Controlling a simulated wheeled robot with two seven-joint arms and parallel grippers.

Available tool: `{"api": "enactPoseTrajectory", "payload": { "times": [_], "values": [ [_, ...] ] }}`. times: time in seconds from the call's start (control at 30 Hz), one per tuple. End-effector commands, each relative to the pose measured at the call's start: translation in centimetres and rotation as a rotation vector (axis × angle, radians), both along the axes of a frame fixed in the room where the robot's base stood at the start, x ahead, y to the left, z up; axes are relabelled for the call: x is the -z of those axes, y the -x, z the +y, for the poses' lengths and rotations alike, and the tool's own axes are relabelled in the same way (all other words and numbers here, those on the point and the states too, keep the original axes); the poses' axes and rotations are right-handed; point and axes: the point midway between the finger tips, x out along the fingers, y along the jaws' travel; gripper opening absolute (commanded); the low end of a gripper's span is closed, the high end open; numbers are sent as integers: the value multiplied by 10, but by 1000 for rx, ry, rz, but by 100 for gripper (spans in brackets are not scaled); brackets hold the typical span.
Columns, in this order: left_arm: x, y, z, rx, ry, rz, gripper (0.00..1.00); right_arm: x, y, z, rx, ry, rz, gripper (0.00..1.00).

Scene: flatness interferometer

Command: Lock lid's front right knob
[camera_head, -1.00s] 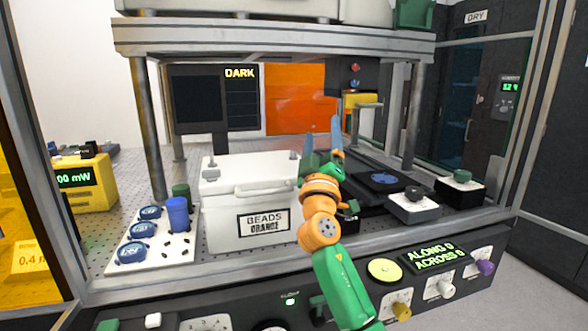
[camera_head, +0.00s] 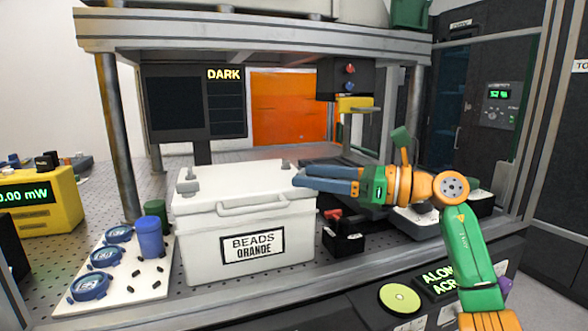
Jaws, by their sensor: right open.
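The front right knob is not visible; the fingers cover that corner. My right gripper (camera_head: 299,176) is open, its two blue-grey fingers pointing left at the lid's front right corner. I cannot tell whether they touch anything. My left gripper is not in view.
A white board (camera_head: 150,285) with blue round pieces and a blue cup (camera_head: 149,238) stands left of the box. A small black holder (camera_head: 343,243) with red parts is at its right. A grey post (camera_head: 118,140) and an overhead shelf (camera_head: 250,32) frame the bench.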

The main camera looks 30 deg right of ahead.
Motion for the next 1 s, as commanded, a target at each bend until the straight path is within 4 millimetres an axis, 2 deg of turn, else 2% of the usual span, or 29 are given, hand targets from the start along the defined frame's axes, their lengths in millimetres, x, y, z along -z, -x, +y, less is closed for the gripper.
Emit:
{"api": "enactPoseTrajectory", "payload": {
  "times": [0.03,0.17,0.4,0.43,0.47,0.7,1.0],
  "values": [
    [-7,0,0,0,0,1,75,-5,-7,6,-4,-3,-2,75],
    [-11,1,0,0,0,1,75,-2,-20,15,-2,-3,0,75],
    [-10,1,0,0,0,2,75,0,-22,17,0,-3,0,75],
    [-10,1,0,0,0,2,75,0,-22,17,0,-4,0,72],
    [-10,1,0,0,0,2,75,0,-22,17,0,-4,0,64],
    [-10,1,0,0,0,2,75,0,-22,17,0,-4,0,0],
    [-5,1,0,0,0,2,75,1,-22,17,33,-1,0,0]
  ]
}}
